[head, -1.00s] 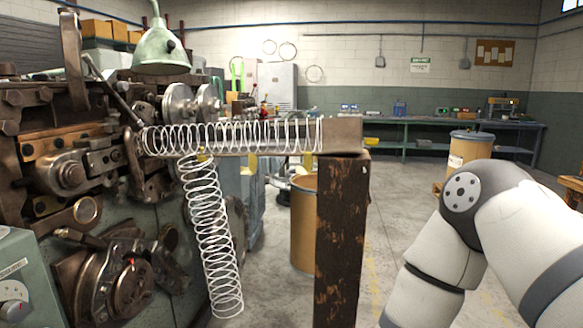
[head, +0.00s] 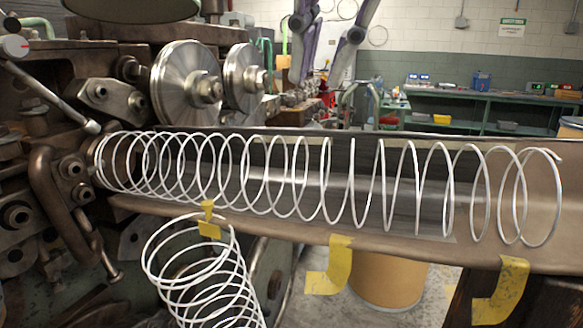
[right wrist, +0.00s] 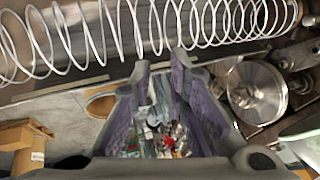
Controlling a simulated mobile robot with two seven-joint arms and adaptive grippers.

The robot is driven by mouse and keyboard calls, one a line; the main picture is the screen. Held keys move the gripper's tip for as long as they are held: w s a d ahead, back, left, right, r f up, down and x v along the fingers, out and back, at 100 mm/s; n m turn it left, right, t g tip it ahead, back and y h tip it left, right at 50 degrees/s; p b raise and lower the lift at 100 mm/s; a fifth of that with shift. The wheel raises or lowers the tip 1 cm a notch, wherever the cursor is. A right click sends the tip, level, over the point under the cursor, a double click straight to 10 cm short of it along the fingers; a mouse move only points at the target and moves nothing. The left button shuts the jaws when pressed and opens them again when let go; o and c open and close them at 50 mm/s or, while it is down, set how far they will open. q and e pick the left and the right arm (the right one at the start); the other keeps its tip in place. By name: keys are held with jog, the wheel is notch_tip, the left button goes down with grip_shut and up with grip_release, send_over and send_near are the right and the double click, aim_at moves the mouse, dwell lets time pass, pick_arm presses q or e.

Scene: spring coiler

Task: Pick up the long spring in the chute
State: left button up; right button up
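The long spring (head: 325,180), a white wire coil, lies lengthwise in the metal chute (head: 480,255). Its left end is at the coiling machine, and its coils are wider apart toward the right. It also crosses the top of the right wrist view (right wrist: 205,22). My right gripper (head: 318,70), with purple-lined fingers, points down beyond the chute at the top of the head view. In the right wrist view its fingertips (right wrist: 162,70) are apart with nothing between them, a little short of the chute's edge. My left gripper is not in view.
A second spring (head: 205,265) hangs below the chute's left part. Yellow tabs (head: 330,268) hang along the chute's front edge. The coiling machine's discs (head: 187,84) stand at the left, near the chute. A tan drum (head: 388,280) is below. A green bench (head: 470,108) stands farther back.

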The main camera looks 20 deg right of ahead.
aim_at(302, 140)
jog(key=x, duration=1.1)
jog(key=shift+f+b, duration=0.25)
jog(key=shift+b, duration=0.15)
jog(key=shift+s+r, duration=0.15)
jog(key=shift+c, duration=0.2)
grip_shut()
